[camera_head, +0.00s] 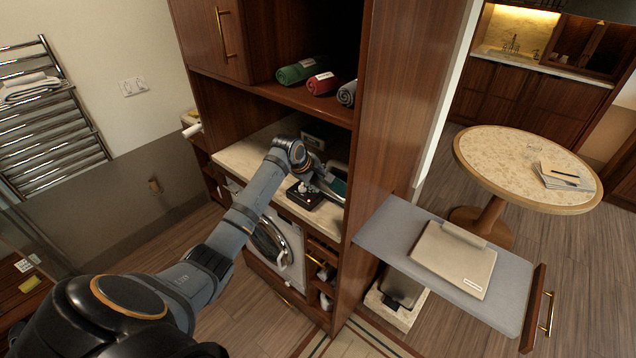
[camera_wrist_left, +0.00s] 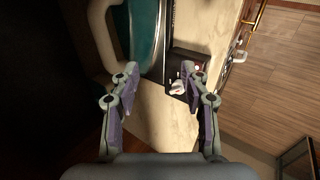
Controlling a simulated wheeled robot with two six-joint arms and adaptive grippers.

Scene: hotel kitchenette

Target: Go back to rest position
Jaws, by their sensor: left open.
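My left arm (camera_head: 250,205) comes in from the lower left of the head view and reaches into the wooden cabinet. My left gripper (camera_head: 325,184) is over the pale stone counter (camera_head: 248,152). In the wrist view the left gripper (camera_wrist_left: 166,72) has its two fingers spread apart, with nothing between them in its grip. A small black device (camera_head: 305,196) with a light knob sits on the counter below the gripper; it also shows beyond the fingertips in the wrist view (camera_wrist_left: 187,62). My right gripper is not in view.
A teal-fronted appliance (camera_wrist_left: 145,35) stands close to the left finger. Rolled towels, green (camera_head: 297,72), red (camera_head: 322,83) and grey (camera_head: 347,93), lie on the shelf above. A cabinet side panel (camera_head: 395,110) rises right of the gripper. A pull-out board (camera_head: 390,232) juts out at right.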

